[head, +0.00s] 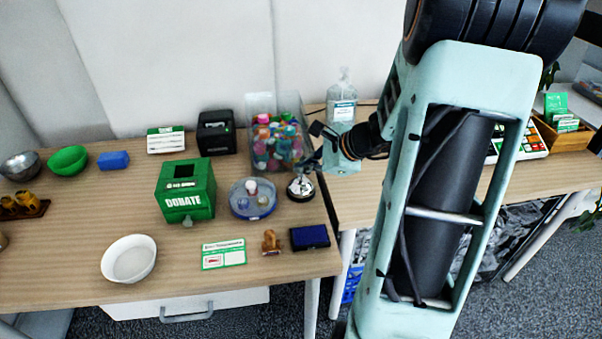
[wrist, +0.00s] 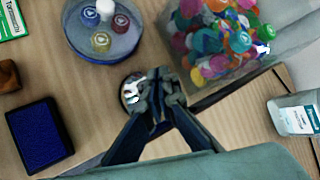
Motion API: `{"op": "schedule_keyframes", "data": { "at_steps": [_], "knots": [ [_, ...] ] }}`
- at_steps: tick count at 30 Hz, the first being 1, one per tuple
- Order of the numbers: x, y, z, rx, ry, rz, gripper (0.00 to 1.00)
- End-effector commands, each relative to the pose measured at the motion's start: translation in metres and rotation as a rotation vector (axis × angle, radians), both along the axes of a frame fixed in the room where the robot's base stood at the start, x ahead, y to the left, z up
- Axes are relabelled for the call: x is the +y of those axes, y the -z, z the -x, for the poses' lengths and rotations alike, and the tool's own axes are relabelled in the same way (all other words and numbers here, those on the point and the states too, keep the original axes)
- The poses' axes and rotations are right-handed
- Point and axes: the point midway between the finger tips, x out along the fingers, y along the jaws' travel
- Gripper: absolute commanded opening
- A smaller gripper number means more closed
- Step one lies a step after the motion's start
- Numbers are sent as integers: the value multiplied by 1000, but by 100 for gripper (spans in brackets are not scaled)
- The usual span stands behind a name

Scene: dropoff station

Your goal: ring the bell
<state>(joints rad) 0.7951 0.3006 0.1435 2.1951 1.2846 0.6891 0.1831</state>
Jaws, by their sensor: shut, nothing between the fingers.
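The bell (head: 300,188) is a small silver dome on a black base, standing on the table near its right end. In the wrist view the bell (wrist: 131,93) shows beside and partly behind my fingertips. My gripper (head: 313,163) is shut and empty, with its fingertips close above the bell in the head view. In the wrist view my gripper (wrist: 160,88) covers the right part of the bell. I cannot tell whether the fingertips touch it.
A round blue-rimmed dish (head: 252,211) with small pieces stands left of the bell. A clear bin (head: 287,105) of colourful items is behind it. A blue pad (head: 310,237) and a brown stamp (head: 270,242) lie in front. A green donate box (head: 186,190) stands further left.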

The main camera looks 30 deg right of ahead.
Motion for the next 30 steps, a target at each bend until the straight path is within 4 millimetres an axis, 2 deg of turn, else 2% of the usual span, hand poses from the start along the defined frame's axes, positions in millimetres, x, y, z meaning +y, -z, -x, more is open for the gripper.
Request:
{"op": "schedule_keyframes", "data": {
  "at_steps": [3,14,30],
  "knots": [
    [0,-7,0,0,0,0,0],
    [0,-8,0,0,-1,-1,0],
    [0,-57,0,-1,-1,0,0]
  ]
}}
